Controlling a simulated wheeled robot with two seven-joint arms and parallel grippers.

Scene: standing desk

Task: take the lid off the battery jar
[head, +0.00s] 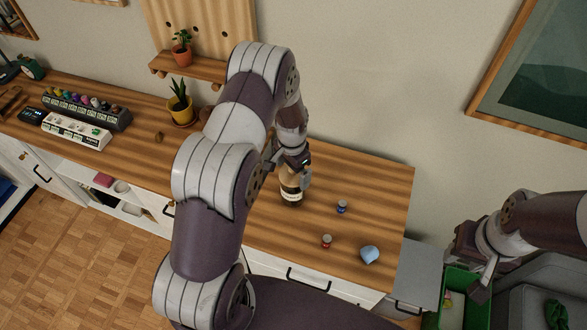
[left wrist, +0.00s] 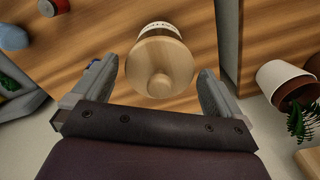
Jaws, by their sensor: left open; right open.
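The battery jar (head: 290,190) stands upright on the desk, a dark-based jar with a pale label, partly hidden by my left gripper (head: 298,164). In the left wrist view the round wooden lid (left wrist: 178,62) with its knob sits on the jar, seen from above. A strip of the white label (left wrist: 160,28) shows past the lid's edge. My left gripper (left wrist: 157,72) is open, with one finger on each side of the lid and a visible gap to both. My right gripper (head: 468,274) is open and empty at the far right, away from the jar.
A small blue item (head: 342,207), a small red item (head: 326,241) and a light blue object (head: 369,255) lie to the jar's right on the desk (head: 385,190). A yellow potted plant (head: 180,106) stands to the left. A green bin (head: 455,285) is below my right gripper.

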